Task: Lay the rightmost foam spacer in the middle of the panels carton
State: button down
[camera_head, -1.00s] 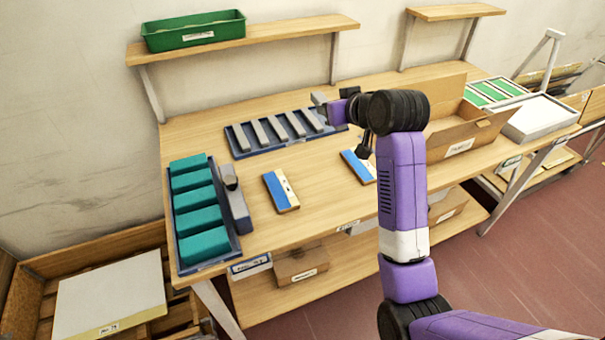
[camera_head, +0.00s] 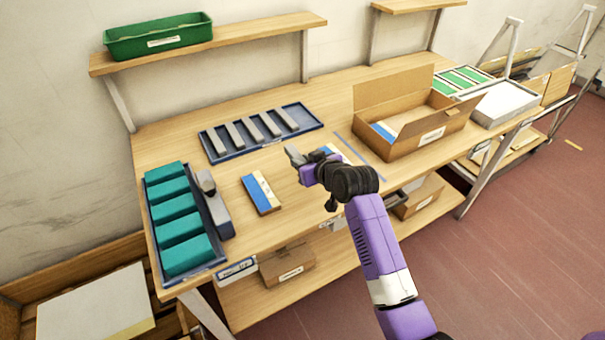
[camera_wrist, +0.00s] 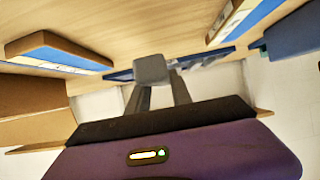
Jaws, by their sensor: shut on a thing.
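My gripper (camera_head: 303,164) is shut on a grey foam spacer (camera_head: 293,154) and holds it above the table, in front of the spacer tray. In the wrist view the spacer (camera_wrist: 152,69) shows end-on between the two fingers (camera_wrist: 157,92). The panels carton (camera_head: 432,134) stands open on the table to the right of my gripper, flaps up. A blue and white panel (camera_head: 384,131) shows inside it; the rest of its floor is partly hidden by the front wall. Several grey spacers lie in a row in the blue tray (camera_head: 228,157) behind my gripper.
A blue and white panel (camera_head: 262,194) lies left of my gripper; another (camera_head: 335,153) is partly behind it. A tray of teal blocks (camera_head: 172,276) with a grey tool beside it is at the left. A white tray (camera_head: 505,102) stands right of the carton. A shelf (camera_head: 250,33) overhangs the back.

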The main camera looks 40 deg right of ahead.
jog(key=shift+f, duration=2.6)
jog(key=shift+f, duration=0.1)
jog(key=c, duration=1.1)
grip_release()
jog(key=shift+c, duration=0.2)
